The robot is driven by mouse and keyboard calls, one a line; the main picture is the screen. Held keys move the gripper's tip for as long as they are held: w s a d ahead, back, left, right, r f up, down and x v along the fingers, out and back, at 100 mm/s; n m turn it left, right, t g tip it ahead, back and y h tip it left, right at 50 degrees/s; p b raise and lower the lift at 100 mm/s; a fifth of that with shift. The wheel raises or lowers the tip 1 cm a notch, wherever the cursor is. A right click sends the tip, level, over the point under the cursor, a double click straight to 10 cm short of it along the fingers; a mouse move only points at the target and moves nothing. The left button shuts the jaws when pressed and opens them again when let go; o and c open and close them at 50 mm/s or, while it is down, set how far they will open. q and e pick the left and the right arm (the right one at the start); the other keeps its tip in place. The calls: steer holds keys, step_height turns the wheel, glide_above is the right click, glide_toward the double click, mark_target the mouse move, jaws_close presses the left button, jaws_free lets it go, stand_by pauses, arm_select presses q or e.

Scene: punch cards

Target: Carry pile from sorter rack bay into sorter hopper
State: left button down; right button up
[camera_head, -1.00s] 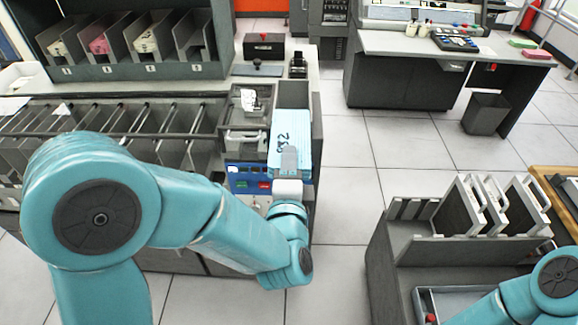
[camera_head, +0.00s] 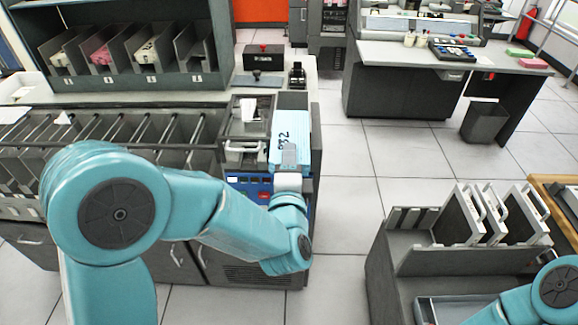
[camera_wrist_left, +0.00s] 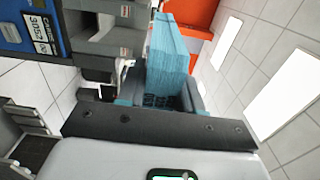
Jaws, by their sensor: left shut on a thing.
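A blue pile of punch cards (camera_head: 286,128) with dark handwritten marks is at the right end of the sorter. My left gripper (camera_head: 289,158) is shut on its near end. The pile lies over the near part of the sorter hopper (camera_head: 293,100), whose dark far part still shows. I cannot tell whether the pile touches the hopper floor. In the left wrist view the pile (camera_wrist_left: 172,55) extends away from the gripper (camera_wrist_left: 165,103), beside the sorter's grey housing. My right gripper is out of view; only part of the right arm shows at lower right.
The rack (camera_head: 130,82) at back left has numbered bays; three hold card piles and the fourth looks empty. The sorter's blue button panel (camera_head: 250,186) is left of my left gripper. A grey cart (camera_head: 400,255) with white-handled panels stands at right. Open tiled floor lies between.

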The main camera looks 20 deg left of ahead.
arm_select(q)
steer(key=shift+w, duration=0.25)
glide_toward(292, 114)
steer(key=shift+a+f, duration=0.1)
steer(key=shift+f, duration=0.55)
steer(key=shift+p+x, duration=0.4)
steer(key=shift+x, duration=1.95)
steer(key=shift+p+x, duration=0.3)
steer(key=shift+x, duration=1.9)
steer(key=shift+p+x, duration=0.3)
steer(key=shift+x, duration=1)
